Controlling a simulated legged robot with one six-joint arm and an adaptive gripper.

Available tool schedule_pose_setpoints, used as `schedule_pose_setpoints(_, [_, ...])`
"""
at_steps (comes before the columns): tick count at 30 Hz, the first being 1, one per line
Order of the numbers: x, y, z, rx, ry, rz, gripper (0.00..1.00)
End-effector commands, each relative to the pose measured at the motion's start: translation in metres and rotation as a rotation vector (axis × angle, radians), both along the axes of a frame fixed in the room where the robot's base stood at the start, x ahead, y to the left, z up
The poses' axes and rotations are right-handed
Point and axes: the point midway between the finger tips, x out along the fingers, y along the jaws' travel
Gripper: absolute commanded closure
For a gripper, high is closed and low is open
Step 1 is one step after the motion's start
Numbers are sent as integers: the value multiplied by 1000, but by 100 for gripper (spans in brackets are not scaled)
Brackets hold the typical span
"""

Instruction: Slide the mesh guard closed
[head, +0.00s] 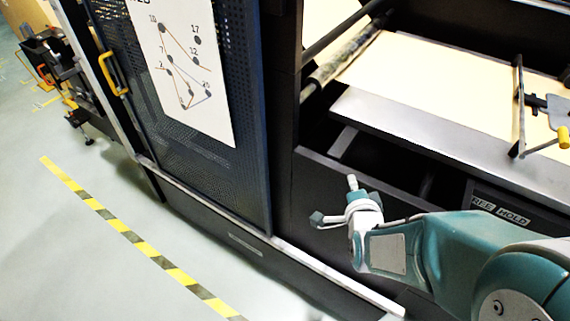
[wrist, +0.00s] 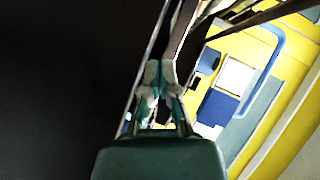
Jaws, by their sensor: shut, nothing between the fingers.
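The mesh guard (head: 235,75) is a dark blue perforated panel standing at the left of the machine in the head view. It carries a white sheet with dots and lines, and a yellow handle (head: 108,75) sits at its left edge. The machine front to its right is uncovered, with pale kraft paper (head: 430,75) inside. My gripper (head: 340,203) is in front of the machine's lower front, right of the guard and apart from the handle. In the wrist view my gripper (wrist: 160,75) is shut and empty. The handle is not identifiable there.
A pale rail (head: 330,273) runs along the machine's foot below the guard. A yellow-and-black floor stripe (head: 130,232) crosses the clear grey floor at the left. Dark equipment with orange parts (head: 48,65) stands beyond the guard. A rod with a yellow knob (head: 562,137) is at right.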

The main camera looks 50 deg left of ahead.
Motion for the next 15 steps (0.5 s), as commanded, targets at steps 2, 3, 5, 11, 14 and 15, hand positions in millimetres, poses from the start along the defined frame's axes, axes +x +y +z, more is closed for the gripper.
schedule_pose_setpoints(2, [-27,30,-22,95,30,48,100])
schedule_pose_setpoints(3, [-40,42,-29,147,45,68,100])
schedule_pose_setpoints(5, [-59,57,-40,222,68,101,100])
schedule_pose_setpoints(11, [-104,81,-60,388,128,176,100])
schedule_pose_setpoints(14, [-110,84,-62,415,137,188,100])
schedule_pose_setpoints(15, [-109,86,-62,419,137,188,100])
